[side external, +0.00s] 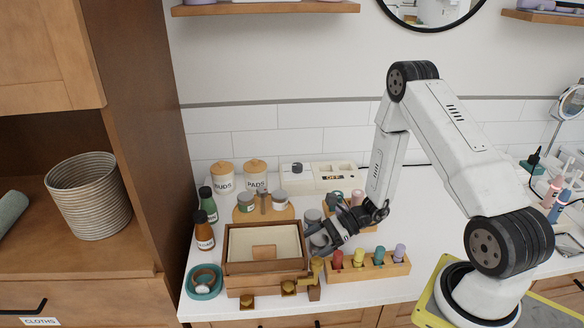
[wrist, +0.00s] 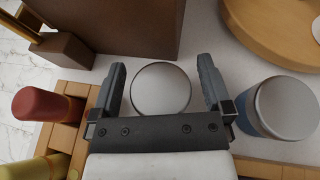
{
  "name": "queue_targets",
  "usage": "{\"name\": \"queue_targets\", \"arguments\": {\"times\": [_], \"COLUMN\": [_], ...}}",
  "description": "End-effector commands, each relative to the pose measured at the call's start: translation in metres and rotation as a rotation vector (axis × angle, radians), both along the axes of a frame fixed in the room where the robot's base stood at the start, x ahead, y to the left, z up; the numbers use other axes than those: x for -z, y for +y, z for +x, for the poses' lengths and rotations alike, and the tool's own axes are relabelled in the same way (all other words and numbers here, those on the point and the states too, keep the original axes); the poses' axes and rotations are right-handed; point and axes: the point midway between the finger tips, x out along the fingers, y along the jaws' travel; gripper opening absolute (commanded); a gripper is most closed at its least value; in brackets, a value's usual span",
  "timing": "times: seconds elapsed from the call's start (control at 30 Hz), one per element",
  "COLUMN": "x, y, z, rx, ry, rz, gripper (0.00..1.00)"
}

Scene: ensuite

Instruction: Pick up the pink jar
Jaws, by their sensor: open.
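My gripper (wrist: 160,78) is open, with one finger on each side of a round jar with a silver-grey lid (wrist: 161,88). A narrow gap shows between each finger and the lid. Only the lid shows from above, so I cannot tell the jar's body colour. In the side view my gripper (side external: 312,237) is low over the counter beside the wooden box, and it hides most of this jar. A blue jar with a grey lid (wrist: 283,106) stands right of the fingers. A pink item (side external: 357,197) shows behind my wrist in the side view, partly hidden.
An open wooden box (side external: 265,267) stands left of my gripper. A rack (side external: 368,269) of coloured bottles is in front of it. A round wooden board (side external: 245,213) with small jars lies behind the box. Free counter lies right of my arm.

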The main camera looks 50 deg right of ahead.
Motion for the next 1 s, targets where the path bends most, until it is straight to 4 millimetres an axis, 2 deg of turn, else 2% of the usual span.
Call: {"name": "queue_targets", "arguments": {"times": [0.57,0.67,0.7,0.87,1.0], "x": [0.0012,0.0012,0.0012,0.0011,0.0010], "y": [0.0024,0.0024,0.0024,0.0024,0.0024], "z": [0.0016,0.0016,0.0016,0.0016,0.0016], "rx": [0.000,0.000,0.000,0.000,0.000], "ry": [-0.001,-0.001,-0.001,-0.001,-0.001], "rz": [0.000,0.000,0.000,0.000,0.000], "gripper": [1.00,0.71,0.59,0.08,0.07]}}
